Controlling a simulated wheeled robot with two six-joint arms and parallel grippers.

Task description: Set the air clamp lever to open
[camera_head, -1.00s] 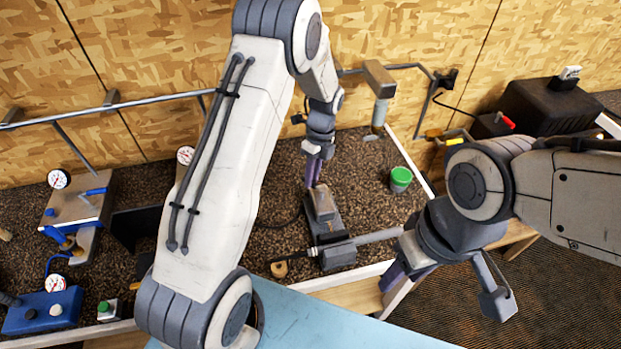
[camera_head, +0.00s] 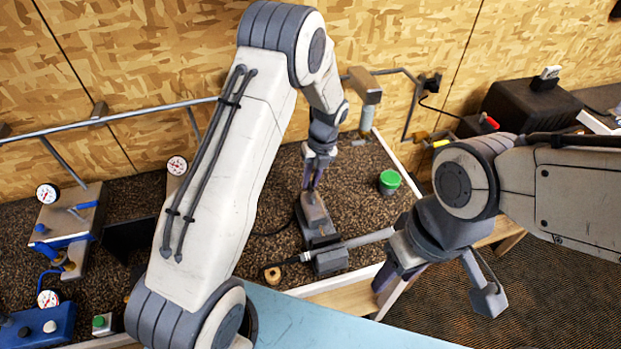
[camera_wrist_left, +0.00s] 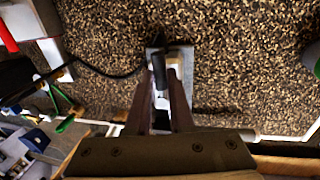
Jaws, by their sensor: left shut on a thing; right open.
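The air clamp (camera_head: 322,238) is a dark grey fixture on the speckled bench top, in the middle of the head view. My left gripper (camera_head: 311,188) reaches down onto its upper part. In the left wrist view the left fingers (camera_wrist_left: 167,95) are close together on a dark, rounded lever (camera_wrist_left: 158,70), with a pale block just beside it. The head view does not show the lever clearly, as the fingers cover it. My right gripper (camera_head: 386,286) is open, low near the bench's front edge; its fingertips are partly hidden by its wrist.
A green-topped cup (camera_head: 389,181) stands right of the clamp. Blue gauge units (camera_head: 45,322) sit at the left. A black box (camera_head: 530,105) stands at the back right. My left arm hides part of the bench.

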